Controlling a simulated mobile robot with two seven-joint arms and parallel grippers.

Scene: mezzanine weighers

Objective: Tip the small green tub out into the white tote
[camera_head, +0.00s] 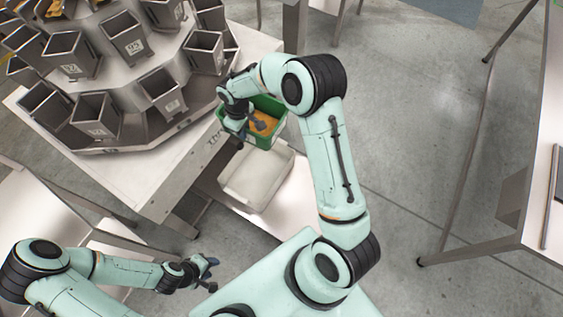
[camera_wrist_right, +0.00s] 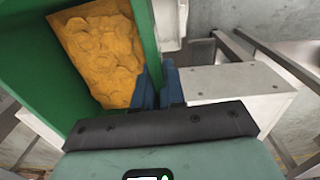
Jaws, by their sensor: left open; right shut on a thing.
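The green tub (camera_head: 265,141) is just beyond the white tote (camera_head: 234,190) in the head view, near its far edge. Orange-yellow flat pieces (camera_head: 267,119) lie inside the tub. My right gripper (camera_head: 247,133) is shut on the tub's wall. In the right wrist view the blue fingers (camera_wrist_right: 158,88) pinch the rim of the tub (camera_wrist_right: 28,75), and the orange pieces (camera_wrist_right: 100,55) fill its floor. The tub looks roughly level. My left gripper (camera_head: 205,272) is open and empty at the lower left, away from both.
The weigher (camera_head: 150,60) with several grey buckets stands on a white-topped frame (camera_head: 170,170) at the upper left. The tote sits on a low pale surface (camera_head: 290,215). Another table (camera_head: 540,180) stands at the right. The floor between is clear.

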